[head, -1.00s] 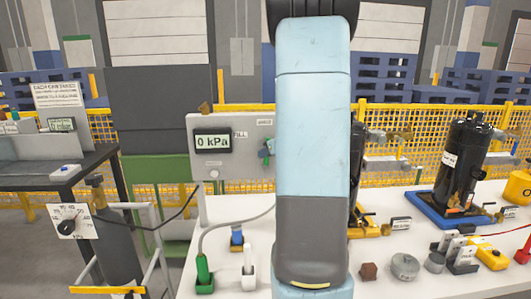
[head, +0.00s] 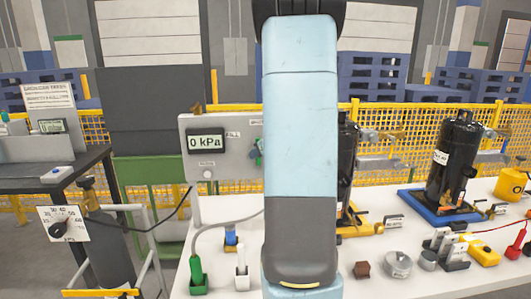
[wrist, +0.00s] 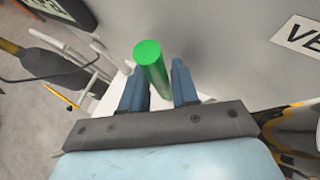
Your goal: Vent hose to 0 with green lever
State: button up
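A grey panel (head: 222,171) stands at the back of the white table; its display (head: 206,141) reads 0 kPa. The green lever (wrist: 151,68) shows in the wrist view as a round bar between the two blue fingers of my gripper (wrist: 160,82). The fingers stand apart, with a visible gap on the right side of the lever. I cannot tell whether either finger touches it. In the head view my arm hides my gripper and most of the lever's area. A grey hose (head: 225,224) runs up from a green fitting (head: 197,275) on the table.
A label starting "VE" (wrist: 303,37) is on the panel at right in the wrist view. Black compressors (head: 452,165) and small parts stand right of my arm. A yellow mesh fence (head: 400,148) runs behind.

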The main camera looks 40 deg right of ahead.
jog(key=v, duration=1.3)
jog(key=shift+s, duration=0.25)
jog(key=shift+a+r, duration=0.1)
jog(key=s+a+r+n+g+y, duration=0.1)
jog(key=s+a+n+g+y, duration=0.1)
jog(key=a+n, duration=0.8)
jog(key=s+a+r+n+g+y, duration=0.1)
jog(key=s+a+n+g, duration=0.15)
jog(key=a+n, duration=0.75)
jog(key=s+a+n+g+h, duration=0.1)
jog(key=s+a+n+h, duration=0.2)
jog(key=s+a+n, duration=0.7)
jog(key=s+n, duration=0.2)
jog(key=n, duration=0.3)
jog(key=shift+s+a+f+n, duration=0.3)
jog(key=shift+a, duration=0.1)
